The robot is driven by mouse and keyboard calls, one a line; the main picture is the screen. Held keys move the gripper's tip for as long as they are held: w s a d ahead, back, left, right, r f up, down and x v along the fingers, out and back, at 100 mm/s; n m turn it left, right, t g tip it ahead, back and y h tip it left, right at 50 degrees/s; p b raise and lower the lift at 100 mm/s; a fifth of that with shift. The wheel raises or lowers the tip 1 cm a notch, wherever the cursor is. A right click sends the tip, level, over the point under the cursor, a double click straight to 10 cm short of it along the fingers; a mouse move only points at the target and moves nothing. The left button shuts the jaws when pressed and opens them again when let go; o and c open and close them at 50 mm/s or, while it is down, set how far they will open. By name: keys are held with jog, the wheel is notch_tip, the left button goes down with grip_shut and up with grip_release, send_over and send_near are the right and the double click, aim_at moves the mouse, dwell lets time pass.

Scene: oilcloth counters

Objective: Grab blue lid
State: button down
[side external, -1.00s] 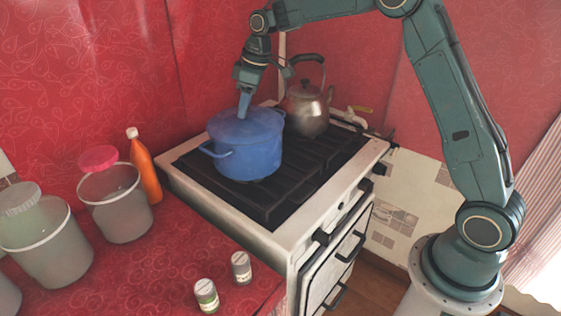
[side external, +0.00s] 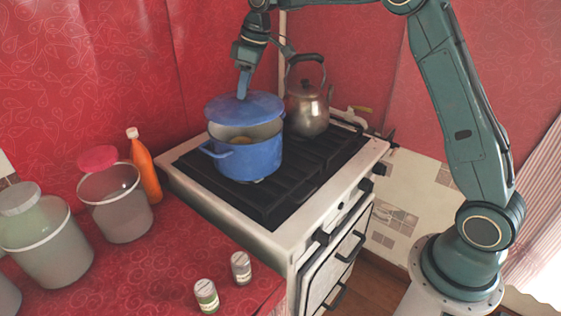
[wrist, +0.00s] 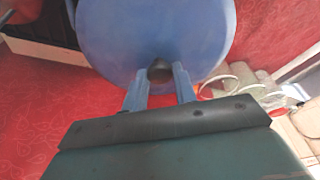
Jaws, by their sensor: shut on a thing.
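The blue lid (side external: 246,108) is tilted up above the blue pot (side external: 250,158) in the side external view, with a gap at the front showing the pale inside of the pot. My gripper (side external: 243,95) is above the lid, shut on its knob. In the wrist view the lid (wrist: 155,35) fills the top middle, and its dark knob (wrist: 160,70) sits between the two blue fingers of my gripper (wrist: 160,80). The pot stands on the stove's black grate. Whether the lid's back edge touches the pot is hidden.
A metal kettle (side external: 307,108) stands on the stove (side external: 340,183) close to the right of the pot. An orange bottle (side external: 146,170), tubs (side external: 120,205) and two small jars (side external: 241,267) stand on the red counter (side external: 155,275). The red wall is close behind.

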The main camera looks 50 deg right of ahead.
jog(key=shift+r, duration=2.6)
jog(key=shift+s+a, duration=0.1)
